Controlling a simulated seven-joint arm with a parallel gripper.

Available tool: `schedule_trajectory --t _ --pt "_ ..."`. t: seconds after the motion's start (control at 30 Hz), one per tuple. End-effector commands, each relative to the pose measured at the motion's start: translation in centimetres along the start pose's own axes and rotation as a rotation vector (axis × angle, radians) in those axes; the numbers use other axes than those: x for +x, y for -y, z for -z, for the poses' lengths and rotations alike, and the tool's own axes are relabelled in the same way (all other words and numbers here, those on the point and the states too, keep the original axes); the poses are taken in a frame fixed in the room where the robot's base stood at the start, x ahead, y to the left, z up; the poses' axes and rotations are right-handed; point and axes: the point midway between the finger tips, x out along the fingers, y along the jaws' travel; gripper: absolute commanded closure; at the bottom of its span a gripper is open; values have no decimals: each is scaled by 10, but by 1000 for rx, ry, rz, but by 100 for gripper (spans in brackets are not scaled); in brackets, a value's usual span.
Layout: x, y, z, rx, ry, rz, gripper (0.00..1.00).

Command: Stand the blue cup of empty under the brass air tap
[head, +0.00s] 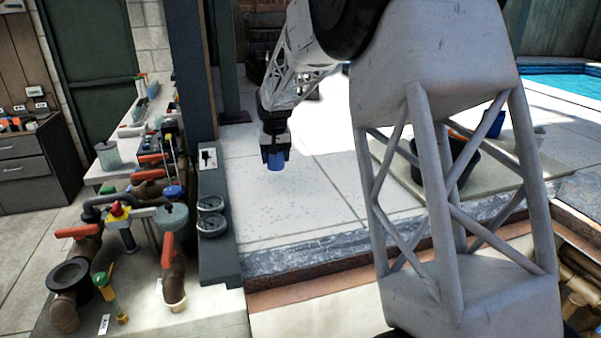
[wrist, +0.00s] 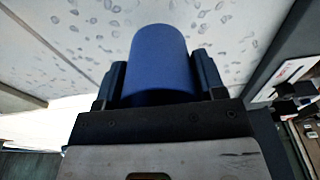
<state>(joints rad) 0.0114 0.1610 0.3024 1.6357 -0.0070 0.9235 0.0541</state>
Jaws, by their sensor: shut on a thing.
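My gripper (head: 276,153) is shut on a blue cup (head: 276,163) and holds it above the pale paving, with the cup below the fingers. In the wrist view, the blue cup (wrist: 160,62) sits between the two dark fingers of my gripper (wrist: 161,82). Its inside is not visible. A small brass-coloured fitting with a green and yellow handle (head: 104,284) stands at the lower left of the head view, well away from the cup. I cannot tell for sure whether it is the brass air tap.
Brown pipes with red-orange handles (head: 167,262) crowd the bench at left. At right, a black bucket (head: 455,160) and another blue container (head: 492,124) show behind my arm.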

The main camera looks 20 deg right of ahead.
Motion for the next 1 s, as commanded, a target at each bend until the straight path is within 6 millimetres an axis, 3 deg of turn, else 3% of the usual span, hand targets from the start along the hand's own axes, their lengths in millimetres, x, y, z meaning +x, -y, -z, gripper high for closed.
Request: schedule_trajectory --t 0.53,1.0 --pt "-24 -53 -98 308 1 -36 59" --pt "-32 -88 -188 573 0 -67 59"
